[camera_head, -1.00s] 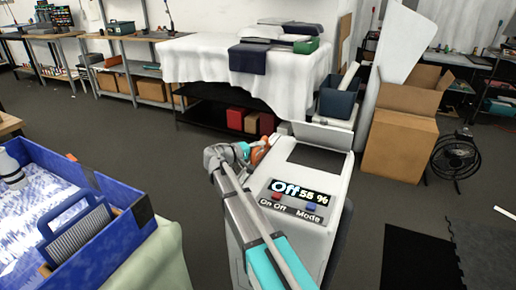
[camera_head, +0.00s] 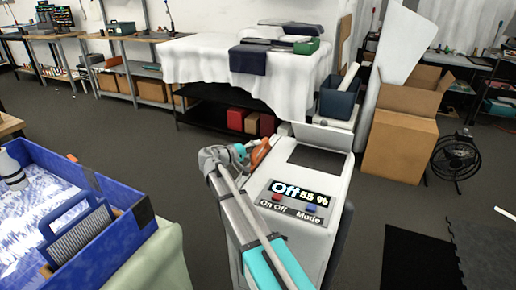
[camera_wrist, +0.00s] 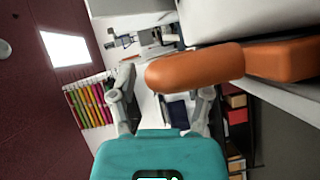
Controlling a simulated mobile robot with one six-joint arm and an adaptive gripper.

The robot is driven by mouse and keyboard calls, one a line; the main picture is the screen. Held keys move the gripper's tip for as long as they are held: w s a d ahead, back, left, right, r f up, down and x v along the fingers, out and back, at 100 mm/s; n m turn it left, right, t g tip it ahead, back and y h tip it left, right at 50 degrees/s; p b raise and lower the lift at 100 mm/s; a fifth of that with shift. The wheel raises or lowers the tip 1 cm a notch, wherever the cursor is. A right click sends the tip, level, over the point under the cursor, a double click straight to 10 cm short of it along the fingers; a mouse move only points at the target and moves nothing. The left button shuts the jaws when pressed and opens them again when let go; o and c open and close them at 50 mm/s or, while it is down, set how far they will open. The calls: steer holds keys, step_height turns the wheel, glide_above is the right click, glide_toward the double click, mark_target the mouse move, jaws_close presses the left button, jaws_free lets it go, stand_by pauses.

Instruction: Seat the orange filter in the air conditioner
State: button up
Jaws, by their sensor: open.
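The white air conditioner (camera_head: 310,235) stands in the middle of the head view, its display reading "Off 55 %". The orange filter (camera_head: 260,151) shows at its upper left side. In the wrist view the filter's rounded orange end (camera_wrist: 195,68) sticks out, and its flatter part (camera_wrist: 285,60) runs right against the white body. How deep it sits is hidden. My gripper (camera_head: 238,154) is just left of the filter.
A blue bin (camera_head: 110,235) with a bottle and a grey panel stands at the left. A cloth-covered table (camera_head: 200,62) is behind. A cardboard box (camera_head: 398,145) and a black fan (camera_head: 456,158) stand at the right. The floor left of the air conditioner's back is clear.

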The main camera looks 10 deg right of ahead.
steer(key=v, duration=1)
steer(key=shift+p, duration=0.45)
